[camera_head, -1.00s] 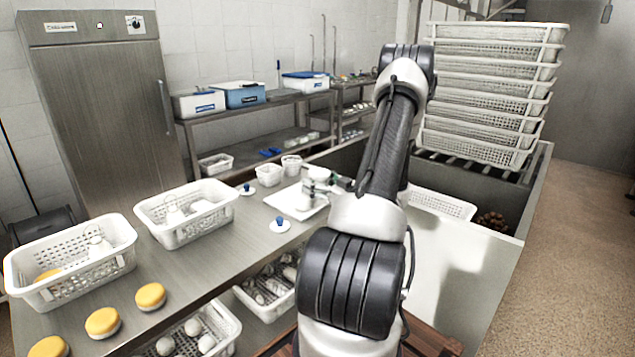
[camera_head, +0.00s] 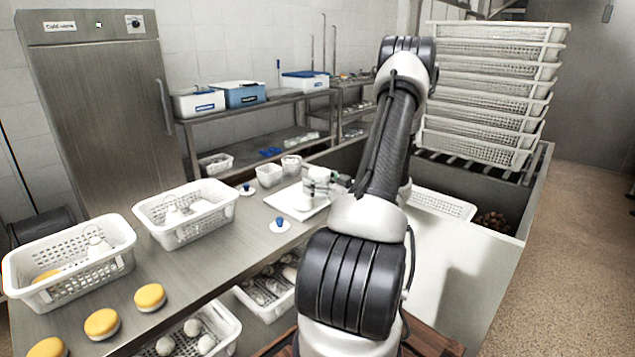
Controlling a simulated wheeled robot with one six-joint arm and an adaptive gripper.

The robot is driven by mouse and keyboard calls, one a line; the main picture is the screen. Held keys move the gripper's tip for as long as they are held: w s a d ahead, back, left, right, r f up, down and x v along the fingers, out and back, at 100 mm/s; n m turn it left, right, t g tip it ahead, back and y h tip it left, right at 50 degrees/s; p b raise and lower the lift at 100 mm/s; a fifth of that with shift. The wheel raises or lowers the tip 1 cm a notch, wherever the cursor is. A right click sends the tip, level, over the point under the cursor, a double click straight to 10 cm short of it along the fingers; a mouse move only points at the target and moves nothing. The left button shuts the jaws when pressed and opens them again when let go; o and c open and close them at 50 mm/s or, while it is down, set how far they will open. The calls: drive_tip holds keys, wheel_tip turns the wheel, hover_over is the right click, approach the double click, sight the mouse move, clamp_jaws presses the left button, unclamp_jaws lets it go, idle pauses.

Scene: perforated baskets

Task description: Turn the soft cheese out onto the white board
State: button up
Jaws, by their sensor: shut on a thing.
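The white board (camera_head: 286,206) lies on the steel table, near its far right end. A small white rounded thing (camera_head: 316,176), a mould or the soft cheese, is over the board. My gripper (camera_head: 338,181) is at its right side and shut on it. Another white shape shows just under it, at the board; I cannot tell whether it is part of the same thing or cheese. My arm hides part of the gripper.
Two small white tubs (camera_head: 269,175) stand behind the board. White perforated baskets (camera_head: 186,214) and yellow-topped cheeses (camera_head: 150,297) fill the table's left. Stacked baskets (camera_head: 490,90) stand at the right.

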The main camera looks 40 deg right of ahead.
sight(318, 171)
drive_tip(key=shift+f, duration=0.4)
drive_tip(key=shift+w+d+r, duration=0.1)
drive_tip(key=shift+r, duration=1.95)
drive_tip(key=shift+c, duration=0.2)
